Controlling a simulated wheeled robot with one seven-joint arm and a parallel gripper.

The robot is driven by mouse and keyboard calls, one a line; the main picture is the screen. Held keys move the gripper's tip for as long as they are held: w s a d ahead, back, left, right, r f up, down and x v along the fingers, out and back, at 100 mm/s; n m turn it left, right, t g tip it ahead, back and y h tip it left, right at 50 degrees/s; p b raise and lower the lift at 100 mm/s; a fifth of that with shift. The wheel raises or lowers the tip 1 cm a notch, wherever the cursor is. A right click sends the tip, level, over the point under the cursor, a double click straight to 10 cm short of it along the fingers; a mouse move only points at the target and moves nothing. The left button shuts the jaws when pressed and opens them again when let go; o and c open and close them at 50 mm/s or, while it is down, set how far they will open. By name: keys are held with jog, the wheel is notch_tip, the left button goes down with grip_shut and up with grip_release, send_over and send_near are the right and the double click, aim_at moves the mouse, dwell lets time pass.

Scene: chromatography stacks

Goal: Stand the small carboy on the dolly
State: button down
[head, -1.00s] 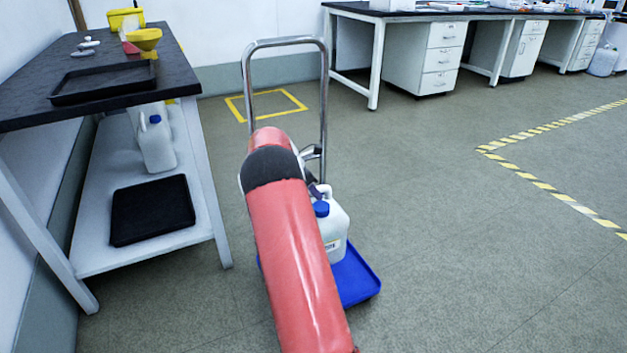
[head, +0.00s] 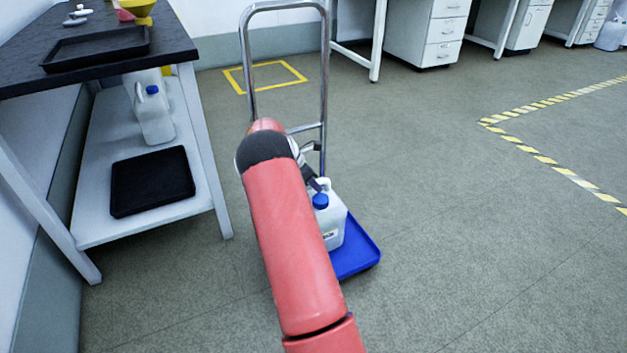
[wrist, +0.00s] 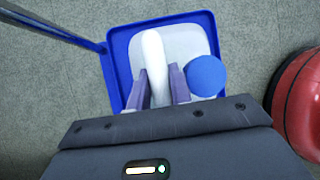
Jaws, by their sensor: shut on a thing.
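The small carboy (head: 332,226) is a white jug with a blue cap, upright over the blue dolly (head: 362,257), which has a tall metal handle. My red arm hides part of the carboy and of the dolly's left side. In the wrist view the carboy (wrist: 185,47) shows from above within the rim of the blue dolly (wrist: 116,62). My gripper (wrist: 160,85) is shut on the carboy's white handle, with one finger on each side. Its base is hidden, so I cannot tell whether it touches the deck. In the head view my gripper (head: 318,184) is partly hidden by my arm.
A bench with a dark top (head: 175,42) stands at the left. Its lower shelf (head: 95,222) holds another white carboy (head: 152,112) and a black tray (head: 152,181). Yellow tape (head: 262,66) marks a square behind the dolly. The floor to the right is clear.

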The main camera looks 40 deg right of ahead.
jog(key=c, duration=1.3)
grip_release()
jog(key=shift+s+f, duration=0.1)
jog(key=shift+f, duration=0.05)
jog(key=s+a+r+m+t+y+p, duration=0.1)
jog(key=a+r+m, duration=0.1)
jog(key=a+r, duration=0.7)
jog(key=s+a+r+m+t+y+p, duration=0.15)
jog(key=a+r, duration=0.45)
jog(key=r, duration=0.6)
jog(key=s+a+r+m+t+y, duration=0.15)
jog(key=s+a+r+m, duration=0.3)
jog(key=s+a, duration=0.45)
jog(key=s+a+r+m+t, duration=0.3)
jog(key=s+a+r+m, duration=0.15)
jog(key=s+a, duration=0.35)
jog(key=s+a+f+m, duration=0.1)
jog(key=s+a, duration=0.1)
jog(key=s, duration=0.1)
jog(key=s+a+f+m+y, duration=0.1)
jog(key=s+a, duration=0.1)
jog(key=s, duration=0.2)
jog(key=s+a+m+t+b, duration=0.1)
jog(key=s, duration=0.2)
jog(key=shift+s+a+f+y, duration=0.3)
jog(key=shift+a+f, duration=0.1)
